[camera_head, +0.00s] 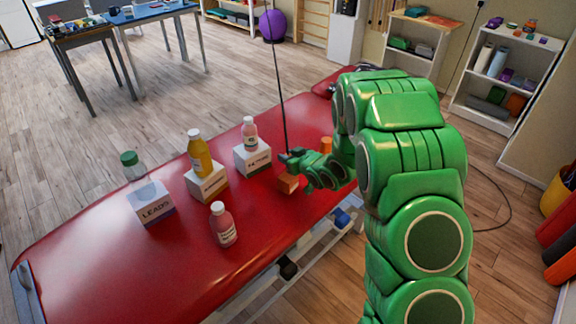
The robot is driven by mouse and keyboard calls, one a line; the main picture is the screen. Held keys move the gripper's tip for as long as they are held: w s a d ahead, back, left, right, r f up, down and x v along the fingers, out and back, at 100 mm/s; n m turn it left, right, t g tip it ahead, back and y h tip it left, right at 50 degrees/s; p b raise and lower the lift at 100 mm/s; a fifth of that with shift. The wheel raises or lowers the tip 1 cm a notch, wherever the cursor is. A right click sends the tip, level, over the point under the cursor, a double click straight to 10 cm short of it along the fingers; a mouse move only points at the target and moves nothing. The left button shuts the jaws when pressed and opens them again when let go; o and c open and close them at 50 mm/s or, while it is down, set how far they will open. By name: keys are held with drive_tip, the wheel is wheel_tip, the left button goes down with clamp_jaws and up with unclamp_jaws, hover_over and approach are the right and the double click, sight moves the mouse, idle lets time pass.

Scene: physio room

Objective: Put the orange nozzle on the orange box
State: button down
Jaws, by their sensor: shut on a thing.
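My gripper (296,172) is over the far right part of the red table. It is shut on a small orange, block-like piece (288,184) at its fingertips. This may be the nozzle; its shape is partly hidden by the fingers. I cannot tell whether it touches the table. Another orange, upright piece (326,145) shows behind my wrist, partly hidden. A white box with a yellow-orange lower edge (208,187) stands left of my gripper, with a yellow bottle (199,152) on it. I cannot tell which thing is the orange box.
The red padded table (120,262) also bears a "LEADS" box (152,208) with a green-capped bottle, another white box (252,160) with a pink bottle, and a loose pink bottle (222,225). A thin dark rod (279,90) rises by my gripper. The table's near left is clear.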

drive_tip(key=shift+f, duration=1.85)
drive_tip(key=c, duration=0.8)
unclamp_jaws()
drive_tip(key=shift+f, duration=0.1)
drive_tip(key=shift+c, duration=0.2)
drive_tip(key=shift+s+d+r, duration=0.15)
drive_tip(key=shift+r, duration=0.05)
drive_tip(key=v, duration=1.1)
drive_tip(key=shift+s, duration=0.3)
drive_tip(key=shift+d, duration=0.15)
